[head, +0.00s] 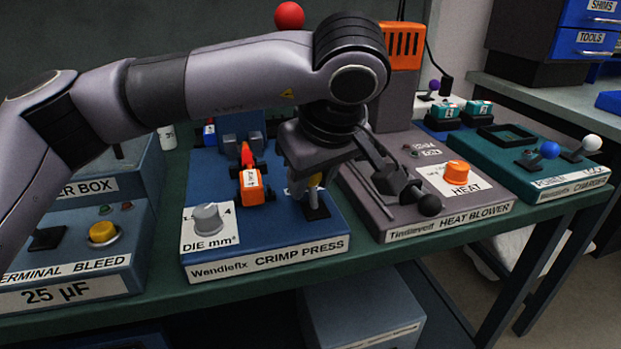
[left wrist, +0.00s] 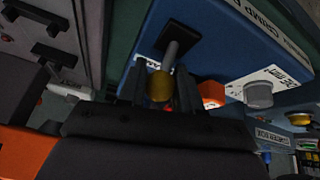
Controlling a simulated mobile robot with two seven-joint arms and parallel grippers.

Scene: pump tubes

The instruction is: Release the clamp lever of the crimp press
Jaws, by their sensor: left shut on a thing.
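The blue crimp press (head: 265,245) stands on the green bench, its name on the front edge. Its clamp lever (head: 316,198) has a yellow knob on a grey rod rising from a black slot plate. In the left wrist view the yellow knob (left wrist: 160,87) sits between the two dark fingers of my left gripper (left wrist: 160,80), which is shut on it. In the head view my left gripper (head: 314,175) comes down over the lever, and its wrist partly hides the knob and the press. My right gripper is not in view.
A grey die dial (head: 208,218) and an orange labelled part (head: 250,187) are on the press. The terminal bleed box (head: 75,270) is at left.

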